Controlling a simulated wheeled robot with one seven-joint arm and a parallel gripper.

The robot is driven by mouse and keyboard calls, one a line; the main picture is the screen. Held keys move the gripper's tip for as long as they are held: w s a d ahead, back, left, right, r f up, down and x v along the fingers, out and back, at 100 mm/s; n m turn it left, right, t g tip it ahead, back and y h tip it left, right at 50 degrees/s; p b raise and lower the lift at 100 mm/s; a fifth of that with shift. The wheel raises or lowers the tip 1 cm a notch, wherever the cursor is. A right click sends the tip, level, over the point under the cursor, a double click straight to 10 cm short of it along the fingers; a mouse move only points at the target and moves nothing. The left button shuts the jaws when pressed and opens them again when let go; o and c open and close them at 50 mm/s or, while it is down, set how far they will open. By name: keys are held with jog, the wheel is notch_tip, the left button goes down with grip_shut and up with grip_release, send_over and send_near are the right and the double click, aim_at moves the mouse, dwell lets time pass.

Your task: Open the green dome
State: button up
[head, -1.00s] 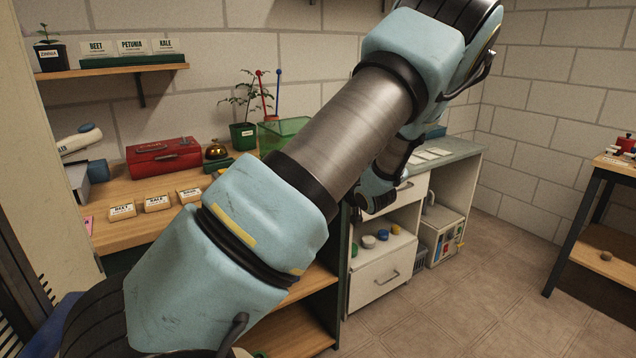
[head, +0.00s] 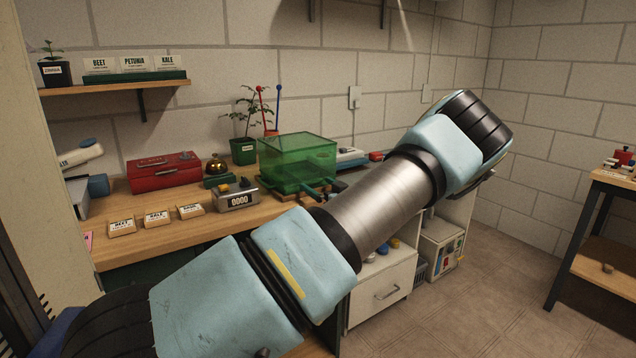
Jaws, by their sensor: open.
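The green dome (head: 297,155) is a see-through green box-shaped cover on the wooden bench, and it looks closed. A darker green bar (head: 292,190) sticks out low along its front. My gripper (head: 334,187) shows only as small dark tips at the dome's front right lower corner, close to the bar. The rest of it is hidden behind my own arm, which crosses the picture. It is open; I cannot tell whether it touches the bar.
A counter box reading 0000 (head: 236,198), a brass bell (head: 217,168) and a red case (head: 164,171) stand left of the dome. Labelled blocks (head: 156,217) lie at the bench front. A potted plant (head: 243,150) stands behind. A white drawer cabinet (head: 381,293) is at right.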

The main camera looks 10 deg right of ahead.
jog(key=shift+w+a, duration=0.2)
jog(key=shift+w, duration=0.25)
jog(key=shift+c, duration=0.2)
grip_shut()
dwell(0.4)
